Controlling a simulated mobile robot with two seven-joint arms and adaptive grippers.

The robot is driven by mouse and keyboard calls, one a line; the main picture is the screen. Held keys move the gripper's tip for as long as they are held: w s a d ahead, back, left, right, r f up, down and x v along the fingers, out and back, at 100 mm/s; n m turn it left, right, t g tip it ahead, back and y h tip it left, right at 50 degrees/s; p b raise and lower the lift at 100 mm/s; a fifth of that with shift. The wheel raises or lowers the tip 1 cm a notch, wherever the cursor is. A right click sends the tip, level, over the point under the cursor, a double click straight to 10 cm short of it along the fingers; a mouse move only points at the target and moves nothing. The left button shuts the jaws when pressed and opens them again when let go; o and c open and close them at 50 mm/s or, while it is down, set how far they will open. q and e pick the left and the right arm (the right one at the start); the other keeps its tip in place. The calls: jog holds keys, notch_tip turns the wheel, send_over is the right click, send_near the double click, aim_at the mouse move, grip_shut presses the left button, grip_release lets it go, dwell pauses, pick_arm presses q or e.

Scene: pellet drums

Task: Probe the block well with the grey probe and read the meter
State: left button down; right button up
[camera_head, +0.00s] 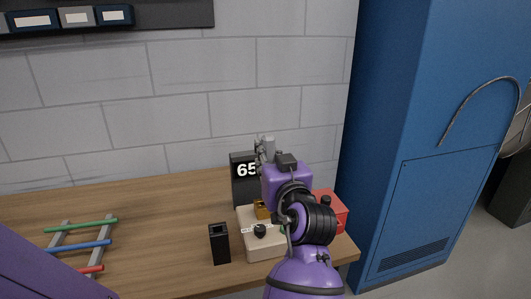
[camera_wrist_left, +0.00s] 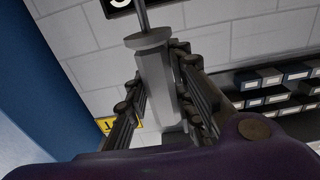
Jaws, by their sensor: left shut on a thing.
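My left gripper (camera_head: 263,150) is shut on the grey probe (camera_head: 269,143), above the back of the table and in front of the meter. In the left wrist view the grey probe (camera_wrist_left: 155,75) sits between the fingers (camera_wrist_left: 165,95), its collar and thin shaft beyond them. In the head view its tip is hidden. The black meter (camera_head: 243,186) shows "65", its right side covered by my arm. The beige block unit (camera_head: 262,240) has a brass-coloured block (camera_head: 262,209) and a dark knob (camera_head: 260,231); my arm partly covers it, and the well opening cannot be made out. My right gripper is not in view.
A black open-topped holder (camera_head: 219,244) stands left of the block unit. A red box (camera_head: 331,210) is partly behind my arm. A rack with green, blue and red rods (camera_head: 80,247) lies at left. A blue cabinet (camera_head: 430,120) stands right. The table's middle is clear.

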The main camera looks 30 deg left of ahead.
pick_arm(q)
jog(key=v, duration=0.4)
jog(key=shift+s+d+r+b, duration=0.1)
jog(key=shift+b, duration=0.2)
jog(key=v, duration=0.3)
jog(key=shift+s+r+b, duration=0.1)
jog(key=shift+r+b, duration=0.15)
jog(key=shift+b, duration=0.1)
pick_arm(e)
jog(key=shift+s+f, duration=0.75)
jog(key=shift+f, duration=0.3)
pick_arm(q)
jog(key=s+d+f+m+t+h+p, duration=0.4)
jog(key=s+d+f+m+t+h, duration=0.2)
jog(key=s+d+f+m+h, duration=0.4)
notch_tip(320, 180, down, 4)
jog(key=s+d+h, duration=0.2)
jog(key=h, duration=0.1)
jog(key=shift+h, duration=0.4)
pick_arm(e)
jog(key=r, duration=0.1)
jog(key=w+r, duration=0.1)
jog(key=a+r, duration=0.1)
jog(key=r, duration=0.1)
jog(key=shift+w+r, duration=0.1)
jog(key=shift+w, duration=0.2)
pick_arm(q)
jog(key=shift+w+a+r, duration=0.1)
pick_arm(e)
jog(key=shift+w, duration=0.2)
